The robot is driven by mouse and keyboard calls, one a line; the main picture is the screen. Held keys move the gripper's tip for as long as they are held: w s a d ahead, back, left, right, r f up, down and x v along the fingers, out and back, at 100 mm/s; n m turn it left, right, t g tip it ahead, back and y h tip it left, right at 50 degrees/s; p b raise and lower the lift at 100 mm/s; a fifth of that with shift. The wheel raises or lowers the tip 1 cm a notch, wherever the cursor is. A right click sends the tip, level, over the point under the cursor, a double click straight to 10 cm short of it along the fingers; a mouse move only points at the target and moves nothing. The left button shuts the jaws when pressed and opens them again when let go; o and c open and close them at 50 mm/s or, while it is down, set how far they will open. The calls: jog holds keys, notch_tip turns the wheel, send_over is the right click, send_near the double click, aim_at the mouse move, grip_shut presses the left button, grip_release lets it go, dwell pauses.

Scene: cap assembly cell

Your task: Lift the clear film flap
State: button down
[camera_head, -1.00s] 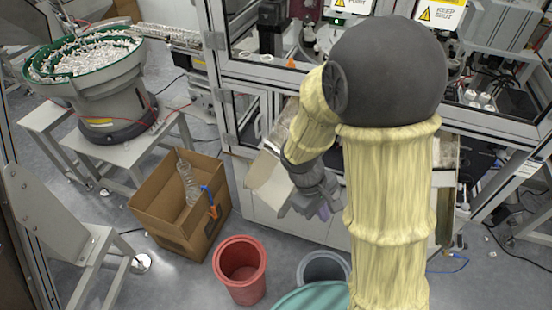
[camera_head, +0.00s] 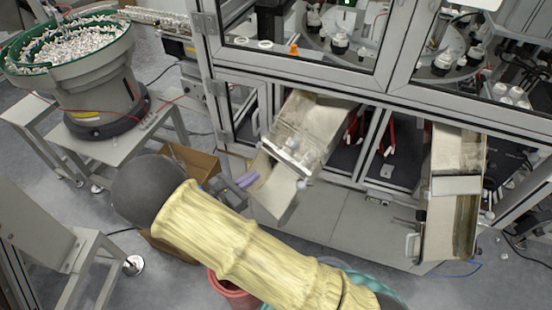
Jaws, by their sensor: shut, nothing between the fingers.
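A metal chute (camera_head: 312,122) slopes out of the left lower opening of the machine. My gripper (camera_head: 250,180), with purple fingertips, is shut and empty just left of the tray. I cannot tell whether it touches the tray's edge. My yellow-sleeved arm crosses the lower middle.
A second chute (camera_head: 455,225) with a white crosspiece (camera_head: 456,185) stands at the right. A cardboard box (camera_head: 198,160) and a red bin (camera_head: 235,292) are partly behind my arm. A bowl feeder (camera_head: 85,95) stands at the left. Floor between the chutes is clear.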

aim_at(286, 155)
jog(key=shift+s, duration=0.1)
jog(key=p+x, duration=0.3)
jog(key=x, duration=0.7)
jog(key=shift+d+f, duration=0.1)
jog(key=shift+d, duration=0.05)
